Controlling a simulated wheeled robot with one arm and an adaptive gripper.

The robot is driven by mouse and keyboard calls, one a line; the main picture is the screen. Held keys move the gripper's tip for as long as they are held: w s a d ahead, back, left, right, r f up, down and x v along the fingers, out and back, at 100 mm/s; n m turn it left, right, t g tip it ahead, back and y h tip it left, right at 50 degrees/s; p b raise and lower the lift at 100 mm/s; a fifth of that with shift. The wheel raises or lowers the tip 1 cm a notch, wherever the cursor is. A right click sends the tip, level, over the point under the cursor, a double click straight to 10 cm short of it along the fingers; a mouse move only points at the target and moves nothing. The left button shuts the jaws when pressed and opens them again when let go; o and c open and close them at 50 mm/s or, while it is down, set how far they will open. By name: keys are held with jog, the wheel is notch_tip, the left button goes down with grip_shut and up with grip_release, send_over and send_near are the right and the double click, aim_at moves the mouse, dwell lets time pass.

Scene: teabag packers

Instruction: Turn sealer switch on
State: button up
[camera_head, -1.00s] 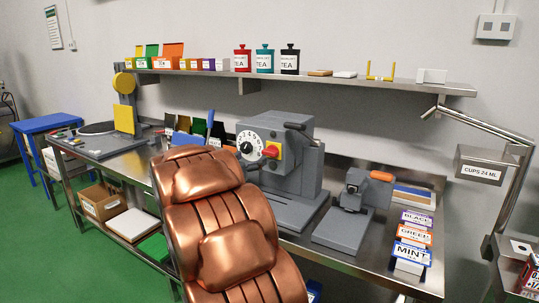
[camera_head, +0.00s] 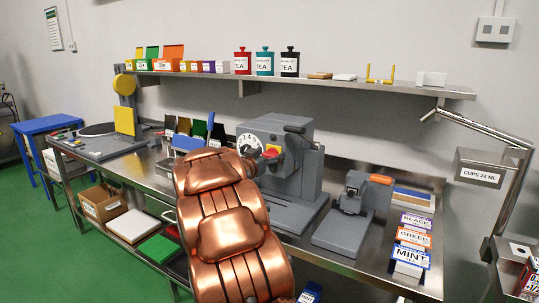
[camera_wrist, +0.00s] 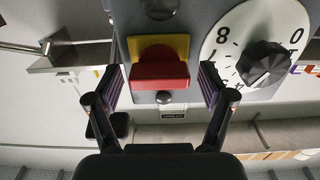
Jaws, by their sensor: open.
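The grey sealer (camera_head: 285,130) stands on the steel bench in the head view. In the wrist view the red switch (camera_wrist: 160,70) sits in front of the yellow plate, near the middle. My gripper (camera_wrist: 160,85) is open, with one finger on each side of the red switch. Gaps show between both fingers and the knob. A white numbered dial (camera_wrist: 258,45) with a black knob is just right of the switch there.
A smaller grey device with an orange handle (camera_head: 381,179) stands right of the sealer. Tea label boxes (camera_head: 412,238) lie at the bench's right end. A shelf (camera_head: 340,84) with tins and boxes runs above. A blue-topped stand (camera_head: 45,124) is far left.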

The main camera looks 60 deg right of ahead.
jog(key=shift+c, duration=0.2)
jog(key=c, duration=1.1)
jog(key=shift+f+m+b, duration=0.1)
jog(key=shift+m+b, duration=0.2)
jog(key=m+b, duration=0.1)
jog(key=m, duration=0.1)
jog(key=m+b, duration=0.1)
jog(key=b, duration=0.1)
jog(key=shift+f+m, duration=0.2)
jog(key=shift+m, duration=0.2)
jog(key=m+b, duration=0.2)
jog(key=m, duration=0.1)
jog(key=shift+s+m+b, duration=0.15)
jog(key=shift+m+b, duration=0.15)
jog(key=shift+b, duration=0.1)
jog(key=m+b, duration=0.5)
jog(key=shift+s+f, duration=0.1)
jog(key=shift+f, duration=0.1)
jog(key=shift+m+b, duration=1.85)
jog(key=shift+m, duration=0.55)
jog(key=shift+r, duration=0.1)
